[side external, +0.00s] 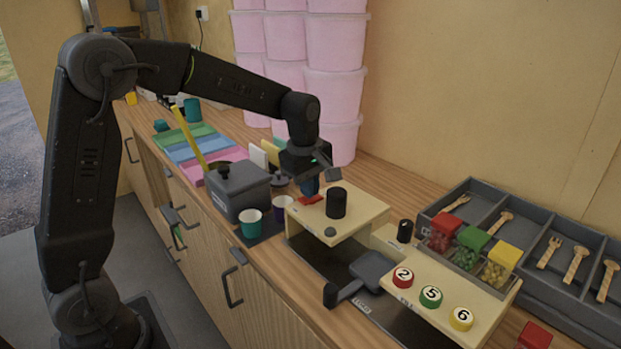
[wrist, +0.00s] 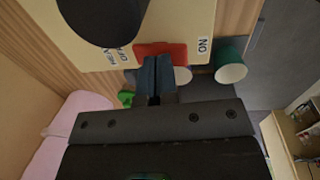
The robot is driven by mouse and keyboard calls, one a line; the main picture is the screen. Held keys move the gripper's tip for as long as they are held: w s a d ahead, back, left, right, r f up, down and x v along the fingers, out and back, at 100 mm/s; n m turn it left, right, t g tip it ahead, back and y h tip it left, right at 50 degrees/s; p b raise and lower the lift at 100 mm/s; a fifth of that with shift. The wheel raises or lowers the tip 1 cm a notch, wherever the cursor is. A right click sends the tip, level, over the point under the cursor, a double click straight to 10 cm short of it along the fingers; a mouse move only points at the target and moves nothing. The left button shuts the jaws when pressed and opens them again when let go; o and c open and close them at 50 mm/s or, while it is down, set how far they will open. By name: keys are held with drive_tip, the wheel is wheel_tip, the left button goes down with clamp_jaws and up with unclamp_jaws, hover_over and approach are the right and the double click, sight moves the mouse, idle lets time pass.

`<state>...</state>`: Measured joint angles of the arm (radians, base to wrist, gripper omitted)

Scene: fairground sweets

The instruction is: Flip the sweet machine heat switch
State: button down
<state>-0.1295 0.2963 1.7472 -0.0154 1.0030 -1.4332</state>
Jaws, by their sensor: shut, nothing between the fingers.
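The sweet machine (side external: 365,208) is a cream box with a black knob-like cylinder (side external: 336,202) on top. Its red switch (side external: 311,199) lies at the top's edge, beside the cylinder. In the wrist view the red switch (wrist: 170,48) shows just beyond the fingertips, with an ON label to its right and another label, hard to read, to its left. My gripper (side external: 309,190) is shut and empty, pointing down at the switch. In the wrist view its dark blue fingers (wrist: 157,62) overlap the switch's near edge. I cannot tell whether they touch it or which way it is tipped.
A teal cup (side external: 251,225) and a purple cup (side external: 281,208) stand close by, beside a grey lidded pot (side external: 238,190). A grey scoop (side external: 370,271) and numbered buttons (side external: 431,296) are to the right. Pink tubs (side external: 333,100) stack behind.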

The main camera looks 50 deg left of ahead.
wheel_tip(320, 180, up, 14)
drive_tip(key=w, duration=0.2)
drive_tip(key=shift+f, duration=0.1)
idle(0.5)
drive_tip(key=s+d+m+t, duration=0.2)
drive_tip(key=s+d+m, duration=0.2)
drive_tip(key=s+m, duration=0.75)
drive_tip(key=s+f+m+t, duration=0.1)
drive_tip(key=s+f+m, duration=0.2)
drive_tip(key=s, duration=0.4)
drive_tip(key=s+d+f+m+t, duration=0.1)
drive_tip(key=s+f+m, duration=0.2)
drive_tip(key=s, duration=0.4)
drive_tip(key=shift+d+f, duration=0.25)
drive_tip(key=shift+f, duration=0.4)
